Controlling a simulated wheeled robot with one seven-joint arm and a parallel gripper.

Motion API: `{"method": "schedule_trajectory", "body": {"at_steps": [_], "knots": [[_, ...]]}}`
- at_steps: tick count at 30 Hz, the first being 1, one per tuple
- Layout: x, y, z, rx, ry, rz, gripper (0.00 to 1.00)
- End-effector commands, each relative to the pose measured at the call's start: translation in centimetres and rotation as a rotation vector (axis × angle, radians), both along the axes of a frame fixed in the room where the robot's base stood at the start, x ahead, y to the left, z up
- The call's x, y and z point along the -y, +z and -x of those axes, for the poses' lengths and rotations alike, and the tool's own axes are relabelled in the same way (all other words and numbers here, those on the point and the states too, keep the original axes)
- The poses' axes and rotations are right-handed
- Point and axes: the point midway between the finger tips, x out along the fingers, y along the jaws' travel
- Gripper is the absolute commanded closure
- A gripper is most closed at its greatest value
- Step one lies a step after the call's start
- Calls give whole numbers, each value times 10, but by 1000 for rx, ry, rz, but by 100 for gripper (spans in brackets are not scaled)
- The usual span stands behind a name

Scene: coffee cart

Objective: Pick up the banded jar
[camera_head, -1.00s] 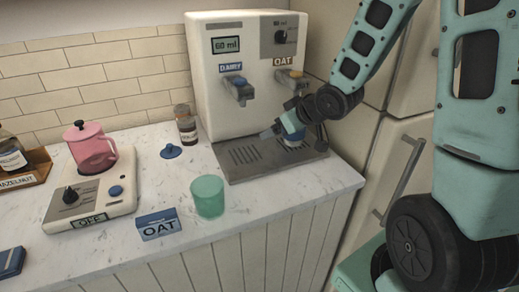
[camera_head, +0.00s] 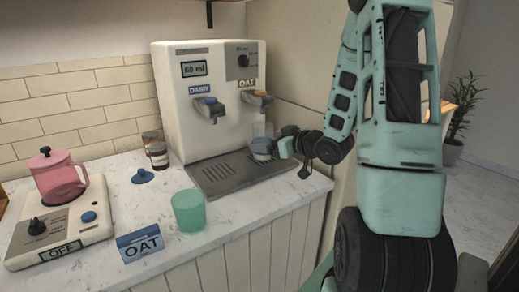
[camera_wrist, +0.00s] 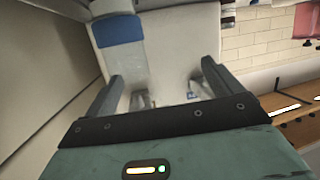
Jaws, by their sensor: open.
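A clear jar with a blue-grey band (camera_head: 262,148), which fits the banded jar, stands upright on the drip tray (camera_head: 222,180) under the OAT spout in the head view. My gripper (camera_head: 280,146) is at its right side, open; its fingertips are close to the jar, and I cannot tell whether they touch it. In the wrist view my gripper's two fingers (camera_wrist: 160,88) are spread apart. A pale surface with a blue patch (camera_wrist: 118,31) lies beyond them; I cannot tell what that patch belongs to.
The white dispenser (camera_head: 215,100) rises behind the tray. A pink pot (camera_head: 60,178) sits on a heater (camera_head: 58,230).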

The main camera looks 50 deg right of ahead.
Motion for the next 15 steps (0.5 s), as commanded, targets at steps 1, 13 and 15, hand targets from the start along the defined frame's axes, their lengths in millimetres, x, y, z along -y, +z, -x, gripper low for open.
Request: {"method": "schedule_trajectory", "body": {"at_steps": [1,13,15], "knots": [[11,-5,8,25,-15,-8,9],[64,-5,70,254,-72,-58,9],[65,-4,66,261,-70,-60,9]]}}
